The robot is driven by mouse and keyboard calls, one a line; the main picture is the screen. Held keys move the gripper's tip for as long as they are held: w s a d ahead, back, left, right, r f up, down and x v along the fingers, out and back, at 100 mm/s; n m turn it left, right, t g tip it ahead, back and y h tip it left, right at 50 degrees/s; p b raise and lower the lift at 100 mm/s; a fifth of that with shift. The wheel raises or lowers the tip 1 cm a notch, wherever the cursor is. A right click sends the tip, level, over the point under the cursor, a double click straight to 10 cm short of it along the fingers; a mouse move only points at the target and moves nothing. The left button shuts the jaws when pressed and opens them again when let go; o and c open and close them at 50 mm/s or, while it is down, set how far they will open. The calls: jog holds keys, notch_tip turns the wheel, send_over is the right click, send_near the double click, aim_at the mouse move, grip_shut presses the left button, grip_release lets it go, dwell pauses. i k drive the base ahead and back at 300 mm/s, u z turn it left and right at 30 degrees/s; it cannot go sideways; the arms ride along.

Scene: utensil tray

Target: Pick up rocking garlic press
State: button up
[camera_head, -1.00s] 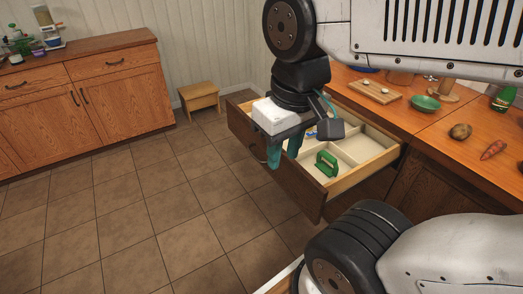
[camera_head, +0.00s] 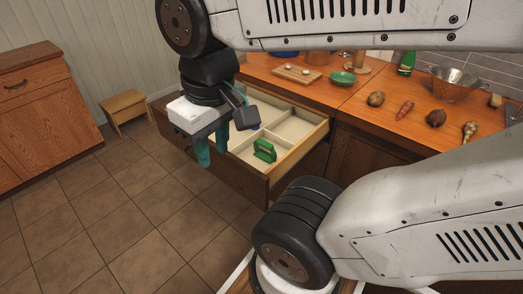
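The green garlic press (camera_head: 264,151) stands in a compartment of the open drawer (camera_head: 297,152), near its front side. It has a handle-like arch with a gap beneath it. My gripper (camera_head: 212,155), with two teal fingers, hangs to the left of the press, over the drawer's front left part as seen here. The fingers are apart and nothing shows between them. The gripper and its wrist hide the left end of the drawer.
The counter above the drawer holds a cutting board (camera_head: 297,74), a green bowl (camera_head: 342,78), a potato (camera_head: 376,99), a carrot (camera_head: 405,109) and a metal colander (camera_head: 454,83). The floor at left is clear.

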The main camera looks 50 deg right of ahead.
aim_at(264, 155)
jog(key=u, duration=0.8)
jog(key=i, duration=2.2)
jog(key=z, duration=3.45)
